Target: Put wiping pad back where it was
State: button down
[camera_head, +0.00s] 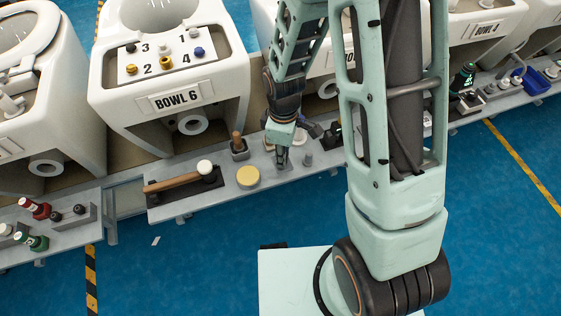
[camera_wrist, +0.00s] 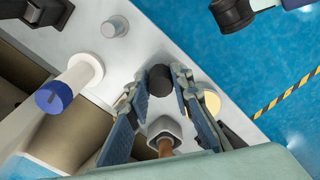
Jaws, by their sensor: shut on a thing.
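My gripper (camera_head: 283,157) points down over the grey shelf, between a brown-handled tool in a small holder and a small grey cylinder. In the wrist view my gripper (camera_wrist: 158,92) has its two fingers on either side of a dark, short cylindrical piece (camera_wrist: 160,81). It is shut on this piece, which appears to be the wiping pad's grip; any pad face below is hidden. I cannot tell whether the piece touches the shelf.
A pale yellow disc (camera_head: 248,177) lies on the shelf left of my gripper. The brown-handled tool (camera_head: 237,142) stands close by. A long wooden-handled tool (camera_head: 180,181) lies farther left. The small grey cylinder (camera_head: 308,159) stands to the right. BOWL 6 (camera_head: 170,70) rises behind the shelf.

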jog(key=shift+a+f+b, duration=0.15)
jog(key=shift+a+f, duration=0.05)
jog(key=shift+f, duration=0.75)
jog(key=shift+a+f+b, duration=0.15)
jog(key=shift+f, duration=0.8)
jog(key=shift+f, duration=0.1)
jog(key=shift+f, duration=0.15)
jog(key=c, duration=1.7)
grip_release()
jog(key=shift+r, duration=0.2)
notch_tip(320, 180, up, 12)
jog(key=shift+r+p, duration=0.1)
jog(key=shift+p, duration=1)
